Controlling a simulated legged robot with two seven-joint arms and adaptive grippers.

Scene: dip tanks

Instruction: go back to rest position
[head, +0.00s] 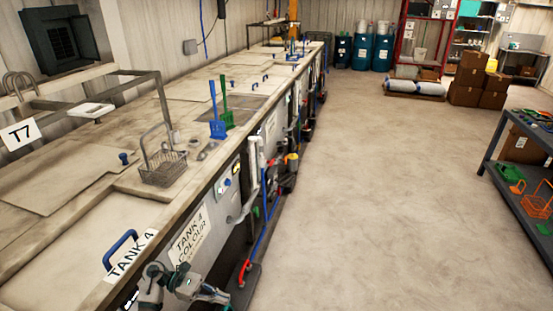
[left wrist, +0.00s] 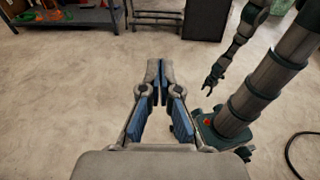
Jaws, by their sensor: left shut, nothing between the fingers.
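My left gripper (head: 214,293) is low in the head view, in front of the tank front panel, small and partly cut by the picture edge. In the left wrist view its two fingers (left wrist: 157,72) are together, with nothing between them. The floor lies behind them. An arm with a dark gripper (left wrist: 213,83), which seems to be my right one, hangs beside my column in the left wrist view.
The tank bench (head: 90,219) runs along the left, with a wire basket (head: 164,170) and blue (head: 217,128) and green (head: 227,117) paddles on it. Pipes line its front. A dark shelf (head: 515,190) stands at right. The floor between (head: 390,200) is clear.

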